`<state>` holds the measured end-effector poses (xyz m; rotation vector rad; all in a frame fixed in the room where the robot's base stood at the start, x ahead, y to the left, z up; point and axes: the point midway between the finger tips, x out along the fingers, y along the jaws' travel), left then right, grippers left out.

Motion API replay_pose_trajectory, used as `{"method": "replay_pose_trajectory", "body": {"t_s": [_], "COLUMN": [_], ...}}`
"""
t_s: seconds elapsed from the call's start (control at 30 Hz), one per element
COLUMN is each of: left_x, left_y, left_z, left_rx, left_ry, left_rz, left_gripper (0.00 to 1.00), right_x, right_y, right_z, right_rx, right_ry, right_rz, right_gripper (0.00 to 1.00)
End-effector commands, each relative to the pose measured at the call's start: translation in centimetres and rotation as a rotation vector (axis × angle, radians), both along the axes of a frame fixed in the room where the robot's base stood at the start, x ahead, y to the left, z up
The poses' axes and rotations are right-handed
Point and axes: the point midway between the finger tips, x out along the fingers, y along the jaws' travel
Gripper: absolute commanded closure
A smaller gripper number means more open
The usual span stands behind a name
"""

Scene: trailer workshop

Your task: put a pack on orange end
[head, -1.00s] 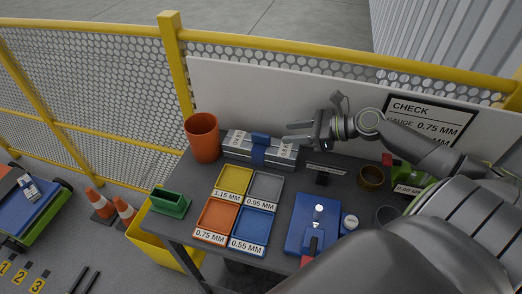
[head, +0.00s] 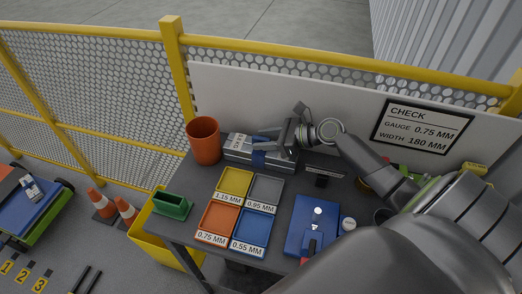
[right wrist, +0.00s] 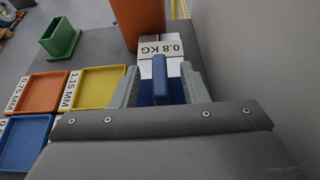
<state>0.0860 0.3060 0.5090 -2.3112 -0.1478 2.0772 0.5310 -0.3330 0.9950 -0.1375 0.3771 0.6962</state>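A silver-grey pack (head: 237,146) with a blue band and raised blue handle lies at the back of the workbench, beside the orange cup. Its white label reads 0.8 KG in the right wrist view, where the blue handle (right wrist: 160,82) stands between my fingers. My right gripper (head: 268,138) is over the pack's right part, its fingers open on both sides of the handle, with gaps showing. The fingers also show in the right wrist view (right wrist: 160,72). An orange end (head: 9,183) of a blue and green cart shows at the far left. My left gripper is not in view.
The orange cup (head: 203,141) stands left of the pack. Yellow, grey, orange and blue trays (head: 249,227) lie in front, with a green holder (head: 172,205) to their left. A blue device (head: 313,228) stands right. Cones (head: 101,203) and a fence (head: 90,100) are beyond.

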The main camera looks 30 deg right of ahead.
Motion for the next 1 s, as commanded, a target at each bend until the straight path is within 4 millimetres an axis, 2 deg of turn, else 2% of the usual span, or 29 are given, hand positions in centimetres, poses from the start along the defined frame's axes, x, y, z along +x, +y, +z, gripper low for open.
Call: {"method": "replay_pose_trajectory", "body": {"t_s": [0.3,0.63,1.0], "left_x": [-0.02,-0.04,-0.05], "left_y": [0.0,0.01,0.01], "left_z": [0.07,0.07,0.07], "left_rx": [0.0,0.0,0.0], "left_ry": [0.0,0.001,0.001], "left_rz": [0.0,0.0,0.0], "left_gripper": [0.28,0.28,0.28], "right_x": [0.33,0.31,0.3], "right_y": [0.29,0.27,0.27], "right_z": [-0.19,-0.18,-0.18], "right_rx": [-0.002,-0.001,-0.001], "right_ry": [0.0,0.0,0.0], "right_rz": [0.001,0.0,0.0], "right_gripper": [0.6,1.0,1.0]}}
